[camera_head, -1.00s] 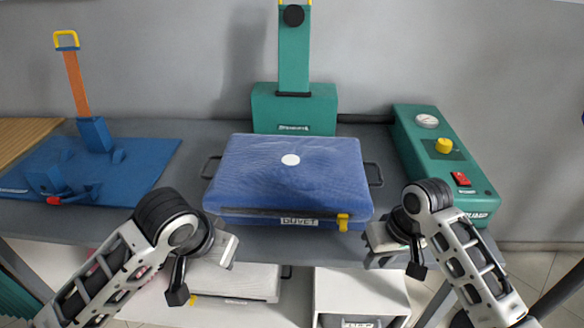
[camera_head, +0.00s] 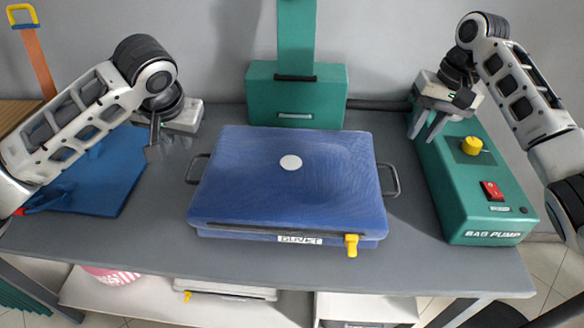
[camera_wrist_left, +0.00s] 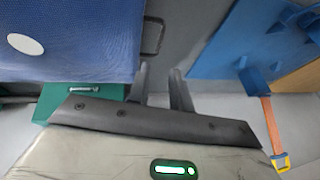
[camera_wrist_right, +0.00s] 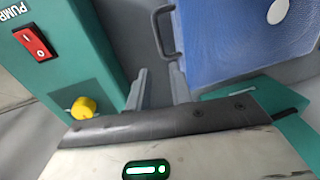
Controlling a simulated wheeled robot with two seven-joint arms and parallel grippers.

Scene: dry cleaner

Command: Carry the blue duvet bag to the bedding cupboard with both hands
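The blue duvet bag (camera_head: 290,185) lies flat on the grey table, with a white dot on top, a DUVET label and a yellow tab on its front. A dark loop handle stands out on its left side (camera_head: 196,168) and another on its right side (camera_head: 391,180). My left gripper (camera_head: 155,138) is open and empty, above the table beyond the left handle; that handle shows ahead of its fingers in the left wrist view (camera_wrist_left: 153,36). My right gripper (camera_head: 427,130) is open and empty, near the pump; the right handle shows in the right wrist view (camera_wrist_right: 161,32). The bedding cupboard cannot be made out.
A green bag pump (camera_head: 455,185) with a yellow knob and red switch stands right of the bag. A green upright device (camera_head: 297,92) stands close behind it. A blue board (camera_head: 110,190) lies at the left under my left arm. A shelf (camera_head: 300,308) runs below.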

